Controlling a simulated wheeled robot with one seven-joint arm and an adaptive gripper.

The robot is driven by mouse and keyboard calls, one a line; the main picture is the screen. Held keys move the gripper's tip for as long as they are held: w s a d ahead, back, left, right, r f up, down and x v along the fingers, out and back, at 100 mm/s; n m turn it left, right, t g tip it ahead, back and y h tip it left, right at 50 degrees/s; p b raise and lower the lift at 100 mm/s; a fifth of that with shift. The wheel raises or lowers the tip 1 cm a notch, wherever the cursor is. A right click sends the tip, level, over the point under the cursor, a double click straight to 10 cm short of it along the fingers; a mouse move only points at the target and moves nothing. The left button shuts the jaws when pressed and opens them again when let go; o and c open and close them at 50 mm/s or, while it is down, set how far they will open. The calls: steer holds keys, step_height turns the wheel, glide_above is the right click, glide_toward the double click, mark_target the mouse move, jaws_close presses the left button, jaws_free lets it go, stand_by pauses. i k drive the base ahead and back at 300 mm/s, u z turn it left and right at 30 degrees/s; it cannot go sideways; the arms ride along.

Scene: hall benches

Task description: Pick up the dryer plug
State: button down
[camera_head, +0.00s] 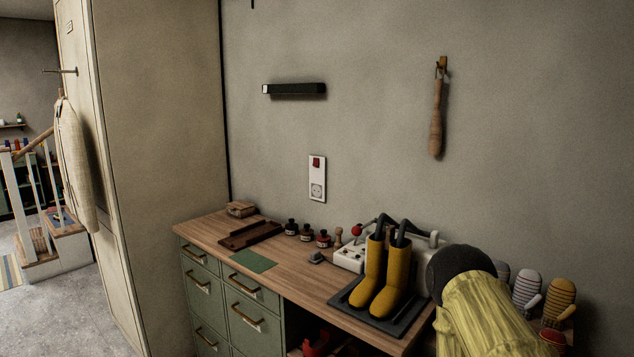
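A small dark grey plug (315,257) lies on the wooden bench top, left of the white boot dryer (351,257). It is small in the view, and I cannot make out its pins or follow its whole cord. The dryer has dark hoses and a red knob, and a pair of yellow boots (381,285) stands in front of it on a dark tray (345,297). The boots hide part of the dryer. My gripper's fingers do not show in this view.
A wall socket (317,190) with a red switch is above the bench. A yellow shape with a dark round end, perhaps my arm, covers the bench's right side.

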mark_target(315, 256)
steer(key=u, duration=2.2)
steer(key=i, duration=0.95)
steer(key=z, duration=1.9)
